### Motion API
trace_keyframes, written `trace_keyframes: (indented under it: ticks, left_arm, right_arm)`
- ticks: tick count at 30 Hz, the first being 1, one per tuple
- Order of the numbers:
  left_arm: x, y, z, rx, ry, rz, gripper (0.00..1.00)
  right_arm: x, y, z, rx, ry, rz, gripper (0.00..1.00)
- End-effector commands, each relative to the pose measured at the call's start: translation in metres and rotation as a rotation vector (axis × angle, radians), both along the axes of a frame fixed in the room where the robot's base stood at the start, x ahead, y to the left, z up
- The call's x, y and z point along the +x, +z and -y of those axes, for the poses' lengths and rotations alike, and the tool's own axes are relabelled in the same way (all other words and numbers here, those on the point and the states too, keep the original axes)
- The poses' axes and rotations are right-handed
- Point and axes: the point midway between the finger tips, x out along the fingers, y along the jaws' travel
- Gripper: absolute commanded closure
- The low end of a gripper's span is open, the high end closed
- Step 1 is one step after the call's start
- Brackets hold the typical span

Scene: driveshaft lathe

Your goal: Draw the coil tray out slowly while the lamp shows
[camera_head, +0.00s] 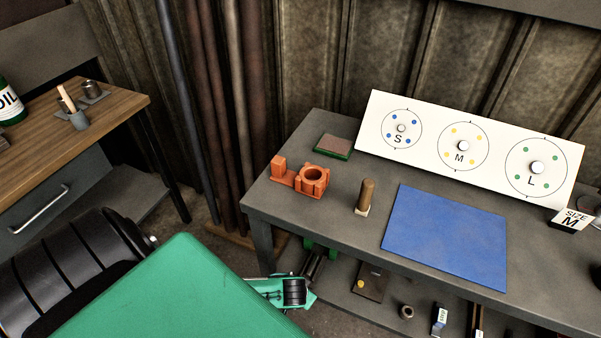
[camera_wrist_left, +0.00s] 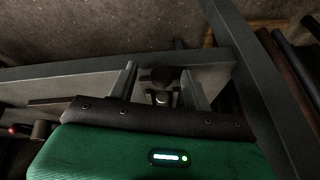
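I cannot pick out a coil tray or a signal lamp in either view. My left gripper (camera_wrist_left: 162,88) shows in the left wrist view with two grey fingers standing apart. A dark round knob-like part shows between them; I cannot tell whether it belongs to the gripper. A small white light strip (camera_wrist_left: 168,158) glows on the green housing at the bottom, which seems to be mine. In the head view a green and black wrist of mine (camera_head: 292,291) is low, beside the grey table's near left part, its fingertips unclear. My right gripper is not seen.
The grey table (camera_head: 340,235) carries an orange fixture (camera_head: 312,181), a brown peg (camera_head: 366,196), a blue mat (camera_head: 445,236) and a white S/M/L board (camera_head: 470,146). Small parts lie on its lower shelf. A wooden bench (camera_head: 60,150) with a handled drawer (camera_head: 45,207) stands left.

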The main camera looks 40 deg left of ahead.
Motion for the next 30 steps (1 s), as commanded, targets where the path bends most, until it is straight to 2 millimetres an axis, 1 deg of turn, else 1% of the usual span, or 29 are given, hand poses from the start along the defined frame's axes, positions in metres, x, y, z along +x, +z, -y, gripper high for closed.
trace_keyframes:
  ticks: [5, 8, 11, 14, 18, 21, 24, 27, 30]
  left_arm:
    - [-0.001, 0.002, -0.001, 0.002, 0.001, 0.000, 0.50]
    - [-0.005, 0.010, 0.001, 0.001, 0.001, -0.001, 0.50]
    - [-0.010, 0.024, 0.003, 0.000, -0.001, -0.001, 0.50]
    - [-0.018, 0.042, 0.007, 0.000, 0.000, -0.001, 0.50]
    - [-0.029, 0.070, 0.011, 0.000, 0.000, 0.000, 0.50]
    - [-0.036, 0.088, 0.015, -0.002, -0.001, 0.000, 0.50]
    - [-0.043, 0.103, 0.018, -0.001, -0.001, 0.000, 0.50]
    - [-0.047, 0.115, 0.020, -0.001, -0.001, 0.000, 0.50]
    - [-0.051, 0.122, 0.021, 0.000, -0.001, -0.001, 0.50]
  right_arm:
    - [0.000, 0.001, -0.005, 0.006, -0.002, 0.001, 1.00]
    - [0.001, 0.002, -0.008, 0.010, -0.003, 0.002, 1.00]
    - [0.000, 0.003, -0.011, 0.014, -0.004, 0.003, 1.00]
    - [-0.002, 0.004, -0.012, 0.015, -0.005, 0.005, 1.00]
    - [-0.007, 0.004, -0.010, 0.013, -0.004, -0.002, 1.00]
    - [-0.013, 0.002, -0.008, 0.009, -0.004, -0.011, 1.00]
    - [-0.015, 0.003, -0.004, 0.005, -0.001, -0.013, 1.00]
    - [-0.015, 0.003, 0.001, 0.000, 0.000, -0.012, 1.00]
    - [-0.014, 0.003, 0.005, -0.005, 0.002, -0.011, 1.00]
